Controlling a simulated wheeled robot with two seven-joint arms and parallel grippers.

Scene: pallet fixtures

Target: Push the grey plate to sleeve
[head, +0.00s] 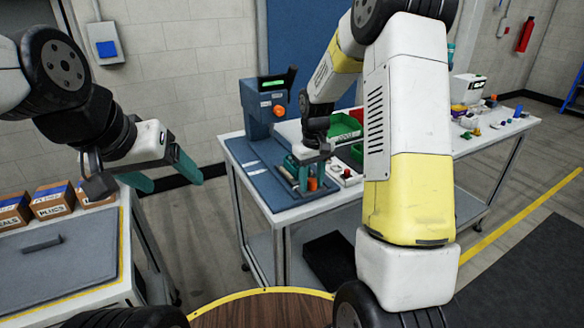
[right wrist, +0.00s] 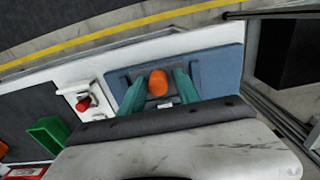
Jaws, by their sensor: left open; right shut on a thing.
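In the right wrist view a dark grey plate (right wrist: 137,73) lies on a blue base (right wrist: 215,70), with an orange round knob (right wrist: 158,82) standing over it. My right gripper (right wrist: 160,84) has its green fingers on either side of the knob and is shut on it. In the head view my right gripper (head: 306,180) is at the front of the blue station, with the orange knob (head: 313,184) at its fingers; the plate is mostly hidden there. My left gripper (head: 165,172) is open and empty, above the left table's edge. I cannot make out the sleeve.
A blue machine (head: 262,100) with a screen stands behind the base. A box with a red button (head: 346,173) and green bins (head: 345,128) are to the right. The left table (head: 70,270) holds cardboard boxes (head: 52,200) and a dark bar (head: 42,243).

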